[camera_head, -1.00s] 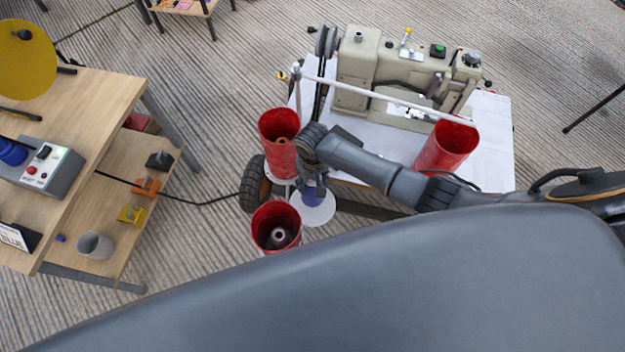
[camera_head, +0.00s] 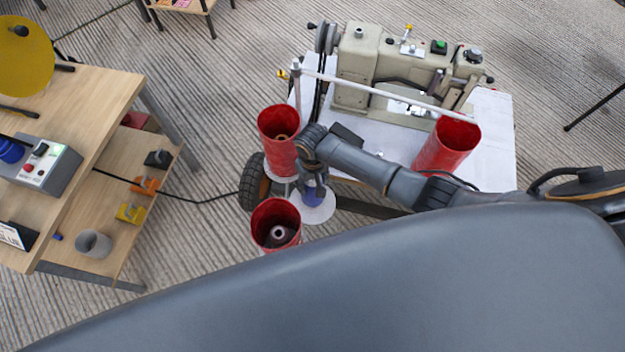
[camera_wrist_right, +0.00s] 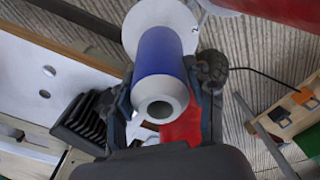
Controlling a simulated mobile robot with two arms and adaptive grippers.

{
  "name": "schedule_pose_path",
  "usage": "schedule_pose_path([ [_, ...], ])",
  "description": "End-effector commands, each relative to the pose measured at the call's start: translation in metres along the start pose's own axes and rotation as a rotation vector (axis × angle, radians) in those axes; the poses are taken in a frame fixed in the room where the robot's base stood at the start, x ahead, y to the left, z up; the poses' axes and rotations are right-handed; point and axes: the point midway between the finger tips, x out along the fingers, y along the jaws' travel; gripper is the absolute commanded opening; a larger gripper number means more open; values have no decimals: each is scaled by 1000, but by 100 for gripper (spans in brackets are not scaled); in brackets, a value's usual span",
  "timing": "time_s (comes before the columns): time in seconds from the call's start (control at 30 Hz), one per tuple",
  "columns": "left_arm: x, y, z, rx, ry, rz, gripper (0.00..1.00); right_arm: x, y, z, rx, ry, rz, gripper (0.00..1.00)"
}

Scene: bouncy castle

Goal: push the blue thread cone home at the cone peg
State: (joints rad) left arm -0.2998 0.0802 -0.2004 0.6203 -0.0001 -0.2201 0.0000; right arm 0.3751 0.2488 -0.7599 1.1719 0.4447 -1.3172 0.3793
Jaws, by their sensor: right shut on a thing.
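The blue thread cone (camera_head: 312,198) is mostly hidden under my right gripper (camera_head: 312,190) in the head view. In the right wrist view the cone (camera_wrist_right: 161,58) is a blue-wound body with a pale, hollow end facing the camera. My right gripper (camera_wrist_right: 163,98) is shut on it, a finger on each side. A round white disc (camera_head: 321,212) lies just beyond the cone; it also shows in the wrist view (camera_wrist_right: 150,14). The cone peg cannot be made out, and whether the cone touches the disc cannot be told. My left gripper is out of view.
Red open cylinders stand close by: one behind (camera_head: 276,150), one in front (camera_head: 262,238), and one at the right (camera_head: 446,148). A sewing machine (camera_head: 400,70) stands on the white table (camera_head: 495,130). A wooden bench (camera_head: 110,95) with a control box (camera_head: 55,165) is at the left.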

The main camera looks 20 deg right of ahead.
Motion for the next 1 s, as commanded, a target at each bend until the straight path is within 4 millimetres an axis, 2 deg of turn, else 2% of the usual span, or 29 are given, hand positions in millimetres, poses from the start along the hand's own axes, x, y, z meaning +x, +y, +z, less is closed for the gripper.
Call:
schedule_pose_path([
  [1.0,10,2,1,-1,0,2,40,15,-1,0,-1,1,-1,0],
])
